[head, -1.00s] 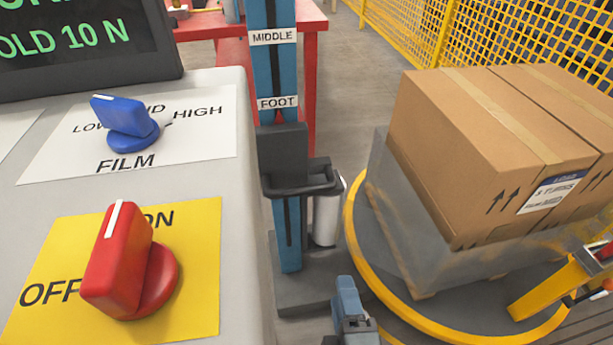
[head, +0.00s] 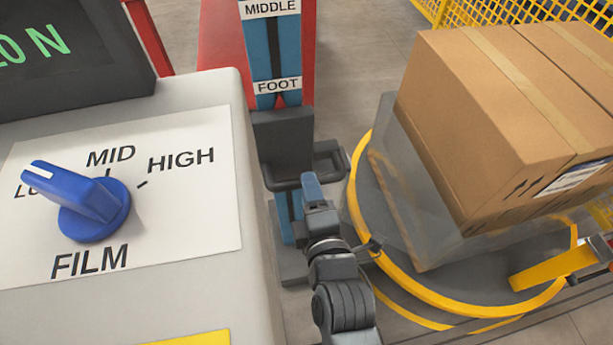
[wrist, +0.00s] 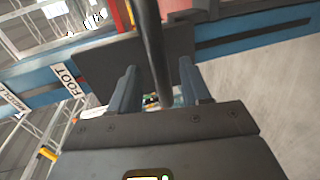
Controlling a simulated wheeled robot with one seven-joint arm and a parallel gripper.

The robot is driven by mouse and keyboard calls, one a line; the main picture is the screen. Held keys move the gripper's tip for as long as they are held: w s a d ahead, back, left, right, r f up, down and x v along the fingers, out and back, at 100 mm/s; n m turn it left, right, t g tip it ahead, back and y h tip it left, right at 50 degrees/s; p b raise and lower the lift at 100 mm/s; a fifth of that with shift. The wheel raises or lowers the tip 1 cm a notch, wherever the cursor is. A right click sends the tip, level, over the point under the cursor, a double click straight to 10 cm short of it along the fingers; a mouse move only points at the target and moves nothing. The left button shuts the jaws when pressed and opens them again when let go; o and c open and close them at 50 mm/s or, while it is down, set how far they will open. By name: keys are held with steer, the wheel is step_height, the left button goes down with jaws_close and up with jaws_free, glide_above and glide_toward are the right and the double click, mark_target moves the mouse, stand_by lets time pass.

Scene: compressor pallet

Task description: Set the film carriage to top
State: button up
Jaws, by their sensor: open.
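The film carriage (head: 283,140) is a dark grey block on the blue mast (head: 262,60), just under the FOOT label. A dark loop-shaped handle (head: 328,165) sticks out from its front. My gripper (head: 311,190) is right by the handle in the head view. In the wrist view my gripper (wrist: 162,90) has its two blue fingers apart, with the dark handle bar (wrist: 155,50) running between them and the carriage plate (wrist: 100,72) behind. Whether a finger touches the bar cannot be told. The carriage's lower part is partly hidden by my arm.
The grey control panel (head: 215,290) with a blue FILM knob (head: 92,205) stands close on the left. On the right, a turntable (head: 365,245) with a yellow rim carries wrapped cartons (head: 480,130). A yellow fence (head: 500,10) is behind. A red table stands behind the mast.

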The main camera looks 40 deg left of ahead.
steer(key=shift+x, duration=1.8)
steer(key=shift+c, duration=0.5)
jaws_close()
